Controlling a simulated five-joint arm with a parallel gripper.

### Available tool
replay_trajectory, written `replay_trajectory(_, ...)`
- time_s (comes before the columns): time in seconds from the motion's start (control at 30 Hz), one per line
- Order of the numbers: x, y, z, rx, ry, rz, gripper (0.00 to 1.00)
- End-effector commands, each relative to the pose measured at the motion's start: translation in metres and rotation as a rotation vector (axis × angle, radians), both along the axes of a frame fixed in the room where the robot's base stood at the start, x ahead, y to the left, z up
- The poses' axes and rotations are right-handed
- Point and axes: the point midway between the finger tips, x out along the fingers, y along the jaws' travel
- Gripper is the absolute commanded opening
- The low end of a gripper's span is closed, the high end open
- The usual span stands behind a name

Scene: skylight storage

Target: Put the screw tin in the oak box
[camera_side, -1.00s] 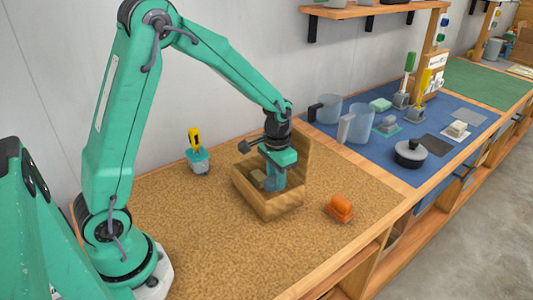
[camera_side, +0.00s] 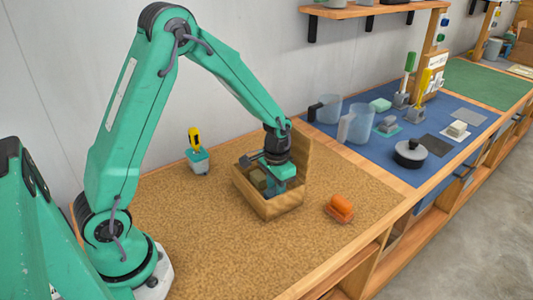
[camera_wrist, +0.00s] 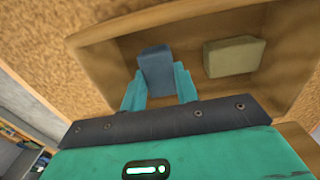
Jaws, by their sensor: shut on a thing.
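The oak box (camera_side: 282,211) stands open on the cork mat, its lid raised at the back. It also fills much of the wrist view (camera_wrist: 115,33). My gripper (camera_wrist: 158,84) is down inside the box and shut on a blue-grey block-like thing, which I take to be the screw tin (camera_wrist: 155,64). The tin is between my fingertips, over the box floor; I cannot tell if it touches the floor. In the side view, the box's front wall and my gripper mostly hide it. An olive block (camera_wrist: 233,57) lies in the box to the right of the tin.
An orange item (camera_side: 340,205) lies right of the box. A teal cup with a yellow-handled tool (camera_side: 198,160) stands behind it to the left. Clear jugs (camera_side: 357,124) and a lidded pot (camera_side: 410,154) stand on the blue mat. The front cork (camera_side: 215,250) is clear.

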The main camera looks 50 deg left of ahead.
Motion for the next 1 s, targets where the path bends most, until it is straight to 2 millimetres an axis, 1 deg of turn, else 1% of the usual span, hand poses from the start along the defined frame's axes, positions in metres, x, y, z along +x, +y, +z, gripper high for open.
replay_trajectory(0.13, 0.000, 0.000, -0.003, 0.000, 0.001, 0.000, 0.06)
replay_trajectory(0.17, 0.000, 0.000, -0.003, 0.000, 0.001, 0.000, 0.32)
replay_trajectory(0.2, 0.000, 0.000, -0.003, 0.000, 0.000, 0.000, 0.39)
replay_trajectory(0.5, 0.000, 0.000, -0.002, 0.000, 0.000, 0.000, 0.39)
replay_trajectory(0.67, 0.000, 0.000, 0.002, 0.000, -0.002, 0.000, 0.39)
replay_trajectory(0.87, 0.001, 0.000, 0.018, 0.000, -0.004, 0.000, 0.39)
replay_trajectory(1.0, 0.001, 0.000, 0.037, 0.000, -0.004, 0.000, 0.39)
